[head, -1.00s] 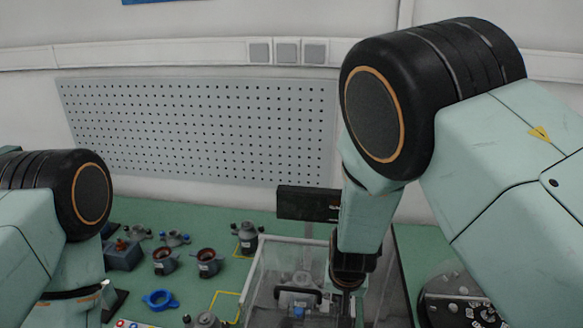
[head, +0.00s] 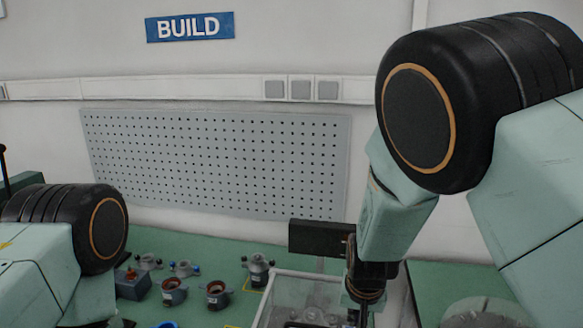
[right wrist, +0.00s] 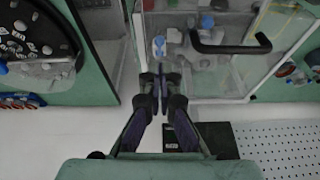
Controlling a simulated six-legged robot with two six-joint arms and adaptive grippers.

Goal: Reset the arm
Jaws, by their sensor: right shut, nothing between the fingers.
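My right gripper (right wrist: 160,88) shows in the right wrist view with its two fingers together and nothing between them. It is in front of a clear-walled box (right wrist: 185,95) with a black handle (right wrist: 230,42); I cannot tell whether they touch. In the head view my right arm comes down beside the same box (head: 268,292), and its fingertips are not visible. My left arm is at the left edge of the head view, and its gripper is out of sight.
Several grey stator parts (head: 217,292) and a blue-grey block (head: 131,284) stand on the green table (head: 215,253). A round dark tray of small parts (right wrist: 38,45) is left in the wrist view. A perforated panel (head: 215,160) and a BUILD sign (head: 190,27) are on the wall.

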